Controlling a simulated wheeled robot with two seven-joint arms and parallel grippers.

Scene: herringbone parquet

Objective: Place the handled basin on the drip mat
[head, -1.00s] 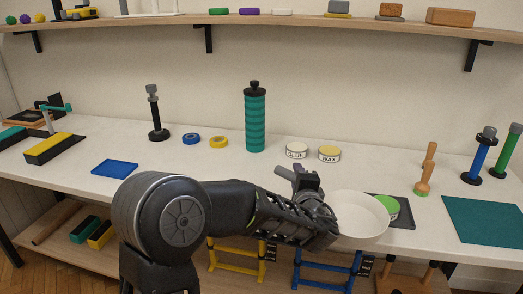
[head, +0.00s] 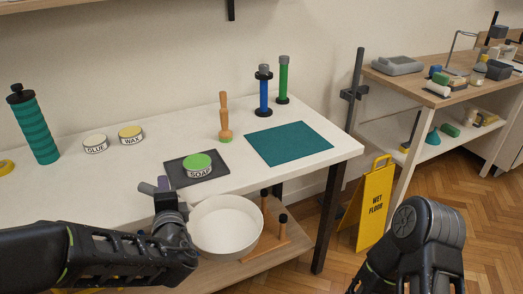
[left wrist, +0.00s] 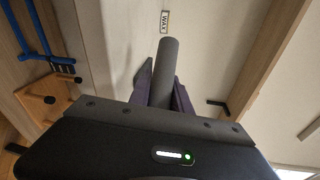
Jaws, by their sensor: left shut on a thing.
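The handled basin (head: 226,230) is a round white bowl, upright and seemingly empty, held in the air in front of the table's front edge. My left gripper (head: 168,200) is at its left side, shut on its grey handle, whose end sticks out to the left. In the left wrist view the grey handle (left wrist: 166,75) is between the jaws; the bowl is not visible there. A flat teal mat (head: 288,143), apparently the drip mat, lies bare near the table's right end, to the basin's upper right. My right arm shows at lower right, but its gripper is out of frame.
A green soap tin (head: 197,165) sits on a dark tray (head: 182,181) behind the basin. A wooden peg (head: 224,120) and blue (head: 264,92) and green (head: 283,80) posts stand near the teal mat. A yellow wet-floor sign (head: 374,203) stands beyond the table's right end.

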